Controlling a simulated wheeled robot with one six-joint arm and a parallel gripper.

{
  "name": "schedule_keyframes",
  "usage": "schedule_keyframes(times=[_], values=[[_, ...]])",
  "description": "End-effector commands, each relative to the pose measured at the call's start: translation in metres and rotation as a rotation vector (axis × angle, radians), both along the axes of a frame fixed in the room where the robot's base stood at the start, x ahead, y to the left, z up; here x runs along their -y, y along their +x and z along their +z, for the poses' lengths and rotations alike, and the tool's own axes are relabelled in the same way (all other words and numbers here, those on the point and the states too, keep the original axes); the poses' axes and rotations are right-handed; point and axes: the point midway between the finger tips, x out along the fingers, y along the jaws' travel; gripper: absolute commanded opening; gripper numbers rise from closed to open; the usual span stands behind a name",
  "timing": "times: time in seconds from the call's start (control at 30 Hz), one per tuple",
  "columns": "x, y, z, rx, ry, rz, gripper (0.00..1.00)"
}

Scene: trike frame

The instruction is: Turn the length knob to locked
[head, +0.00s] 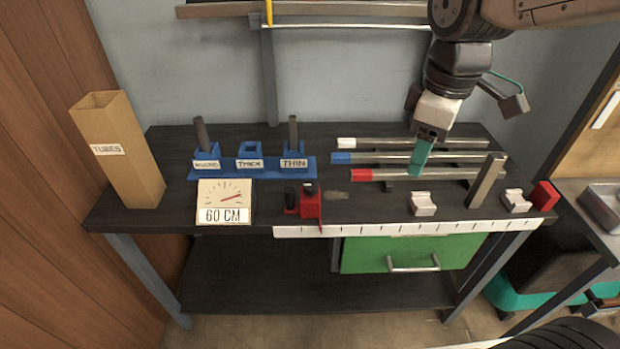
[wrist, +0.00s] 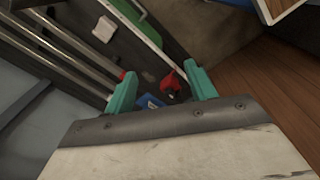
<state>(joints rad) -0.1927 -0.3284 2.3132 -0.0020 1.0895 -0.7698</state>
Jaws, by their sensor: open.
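A red clamp block (head: 310,207) stands at the front edge of the bench, at the left end of the white ruler strip (head: 400,229). A dark round knob (head: 291,200) sits at its left side and seems to be the length knob; its setting is too small to read. My gripper (head: 420,172) is open and empty, with teal fingers, above the tubes at the right. In the wrist view the red block (wrist: 172,82) shows between and beyond the fingertips (wrist: 162,86), well apart from them.
A dial sign reading 60 CM (head: 224,202) stands left of the clamp. Several tubes lie on a rack (head: 440,157); a grey post (head: 486,181) and pale blocks (head: 423,204) stand at the right.

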Motion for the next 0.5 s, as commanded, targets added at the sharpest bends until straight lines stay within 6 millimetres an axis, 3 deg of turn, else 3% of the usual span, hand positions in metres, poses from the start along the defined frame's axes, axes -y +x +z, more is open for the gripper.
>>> schedule_keyframes(times=[0.03,0.2,0.33,0.5], values=[[-0.016,0.022,-0.009,-0.016,-0.01,0.143,0.56],[-0.072,0.083,-0.043,-0.033,-0.032,0.64,0.56],[-0.115,0.116,-0.074,-0.042,-0.044,0.967,0.56],[-0.155,0.138,-0.107,-0.048,-0.052,1.248,0.56]])
